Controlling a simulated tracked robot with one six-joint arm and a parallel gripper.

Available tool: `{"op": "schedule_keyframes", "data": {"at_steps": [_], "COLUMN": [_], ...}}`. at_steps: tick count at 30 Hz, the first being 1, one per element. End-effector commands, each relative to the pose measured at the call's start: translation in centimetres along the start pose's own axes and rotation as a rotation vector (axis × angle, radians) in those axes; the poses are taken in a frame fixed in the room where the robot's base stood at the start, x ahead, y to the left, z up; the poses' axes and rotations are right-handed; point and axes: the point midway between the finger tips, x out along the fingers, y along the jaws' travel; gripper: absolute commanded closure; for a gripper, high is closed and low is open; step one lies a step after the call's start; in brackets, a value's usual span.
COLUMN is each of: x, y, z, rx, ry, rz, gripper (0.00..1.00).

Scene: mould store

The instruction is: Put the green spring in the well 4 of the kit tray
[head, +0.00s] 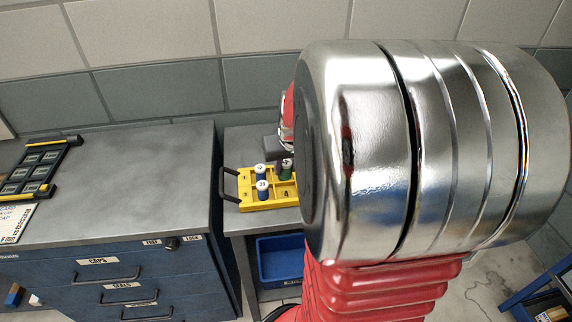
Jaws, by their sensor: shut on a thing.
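The yellow kit tray (262,206) stands on a grey bench, with a black handle at its left end. A small green piece with a pale top, which I take for the green spring (286,174), shows at the tray's back right. My gripper (287,158) is just above it, shut on it; its fingers are mostly hidden behind my large metal arm link.
A dark blue drawer cabinet (120,272) with a grey top stands left of the bench. On it are a black and yellow rack (37,170) and a paper card (14,222). A blue bin (281,258) sits under the bench. The cabinet top's middle is clear.

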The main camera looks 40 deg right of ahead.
Motion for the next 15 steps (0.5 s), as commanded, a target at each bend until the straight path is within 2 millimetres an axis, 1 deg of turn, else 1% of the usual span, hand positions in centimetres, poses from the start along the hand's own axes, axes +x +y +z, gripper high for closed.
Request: {"op": "schedule_keyframes", "data": {"at_steps": [15], "x": [3.1], "y": [0.1], "z": [1.4], "rx": [0.002], "ry": [-0.002], "rz": [0.000], "gripper": [0.97]}}
